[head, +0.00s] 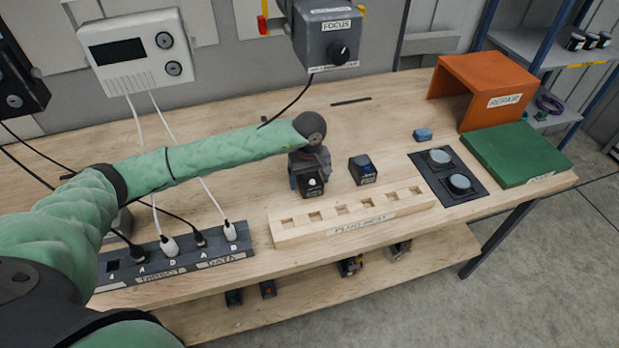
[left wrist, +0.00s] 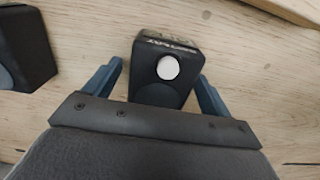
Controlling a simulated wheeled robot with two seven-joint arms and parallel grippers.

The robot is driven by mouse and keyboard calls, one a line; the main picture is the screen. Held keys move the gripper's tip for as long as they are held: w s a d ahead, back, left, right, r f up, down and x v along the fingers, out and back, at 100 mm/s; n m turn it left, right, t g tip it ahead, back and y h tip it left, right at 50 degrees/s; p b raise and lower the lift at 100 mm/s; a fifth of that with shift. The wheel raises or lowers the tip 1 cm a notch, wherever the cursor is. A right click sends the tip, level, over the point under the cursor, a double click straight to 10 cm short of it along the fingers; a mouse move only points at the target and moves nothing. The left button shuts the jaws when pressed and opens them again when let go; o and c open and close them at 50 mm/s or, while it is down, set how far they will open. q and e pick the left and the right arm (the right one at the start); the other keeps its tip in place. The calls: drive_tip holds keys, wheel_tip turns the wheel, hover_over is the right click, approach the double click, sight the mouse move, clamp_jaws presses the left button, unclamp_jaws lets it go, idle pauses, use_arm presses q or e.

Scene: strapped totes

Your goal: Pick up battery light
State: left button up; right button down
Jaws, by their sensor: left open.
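A small black box with a round white lamp (head: 312,184), which looks like the battery light, stands on the wooden bench behind the plug rest. In the left wrist view the same box (left wrist: 165,82) shows its white disc, with small lettering on one edge. My left gripper (head: 310,168) is directly over it, pointing down. In the left wrist view my left gripper (left wrist: 160,72) is open, with one blue finger on each side of the box. Small gaps show, so it does not look gripped. My right gripper is not in view.
A second black box (head: 363,170) stands close to the right; its side also shows in the left wrist view (left wrist: 22,50). The slotted wooden plug rest (head: 400,203) is in front. A socket strip (head: 185,262) with cables lies left. An orange REPAIR stand (head: 490,85) and green pad (head: 515,153) stand right.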

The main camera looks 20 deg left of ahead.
use_arm(q)
drive_tip(key=shift+f, duration=0.15)
drive_tip(key=shift+c, duration=0.4)
drive_tip(key=c, duration=1.3)
